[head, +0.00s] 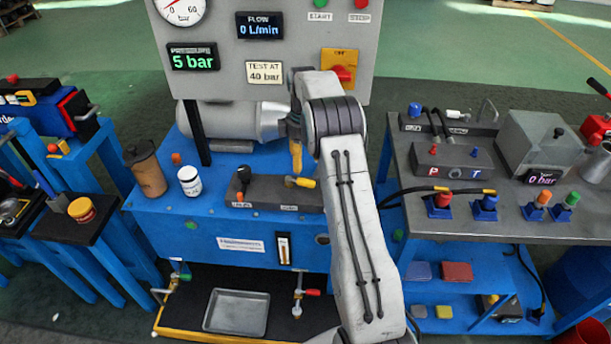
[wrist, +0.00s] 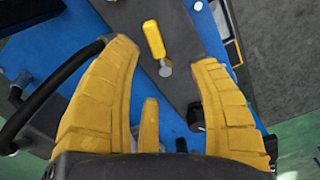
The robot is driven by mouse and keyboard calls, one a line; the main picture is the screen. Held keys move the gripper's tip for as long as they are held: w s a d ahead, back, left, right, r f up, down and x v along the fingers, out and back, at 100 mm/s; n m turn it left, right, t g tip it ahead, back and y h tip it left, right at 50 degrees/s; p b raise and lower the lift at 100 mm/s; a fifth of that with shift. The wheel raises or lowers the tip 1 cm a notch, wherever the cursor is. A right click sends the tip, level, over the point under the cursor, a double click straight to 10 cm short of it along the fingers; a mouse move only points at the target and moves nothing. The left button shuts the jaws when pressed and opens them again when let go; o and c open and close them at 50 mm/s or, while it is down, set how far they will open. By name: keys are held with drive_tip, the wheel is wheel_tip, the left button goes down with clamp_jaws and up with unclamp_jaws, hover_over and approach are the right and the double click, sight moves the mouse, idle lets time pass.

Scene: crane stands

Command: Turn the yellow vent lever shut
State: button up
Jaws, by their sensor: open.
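The yellow vent lever (head: 300,181) sits on the right part of a dark grey block (head: 264,191) on top of the blue test stand. In the wrist view the yellow lever (wrist: 154,40) points up and slightly left from its silver pivot. My gripper (head: 297,158) hangs over the block, just above the lever. In the wrist view my gripper (wrist: 165,54) is open, with its yellow fingers spread on either side of the lever. I see no clear contact. In the head view only one finger shows well; my arm hides part of the stand.
A black-handled lever (head: 243,175) stands on the same block, left of the yellow one. A white jar (head: 190,181) and a brown canister (head: 146,169) stand further left. The control panel (head: 226,70) rises behind, reading 5 bar and 0 L/min. A grey bench (head: 470,228) with fittings is at right.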

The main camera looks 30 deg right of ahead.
drive_tip(key=s+a+r+m+t, duration=0.1)
drive_tip(key=s+a+r+m, duration=0.3)
drive_tip(key=s+a+r, duration=0.95)
drive_tip(key=s+a+r+m, duration=0.1)
drive_tip(key=s+a+m, duration=0.1)
drive_tip(key=s, duration=1)
drive_tip(key=m+g+b, duration=0.2)
drive_tip(key=m, duration=2)
hover_over(305, 181)
drive_tip(key=s, duration=0.2)
drive_tip(key=f, duration=1.2)
drive_tip(key=a+f, duration=0.1)
drive_tip(key=f, duration=0.5)
drive_tip(key=shift+f, duration=0.15)
drive_tip(key=m, duration=0.2)
drive_tip(key=w+r+m, duration=0.1)
drive_tip(key=m, duration=0.2)
drive_tip(key=d+m, duration=0.1)
drive_tip(key=m, duration=0.1)
drive_tip(key=shift+w+r+t, duration=0.25)
drive_tip(key=shift+w+t, duration=0.15)
drive_tip(key=shift+m, duration=0.3)
drive_tip(key=shift+f+b, duration=0.4)
drive_tip(key=shift+f, duration=3.2)
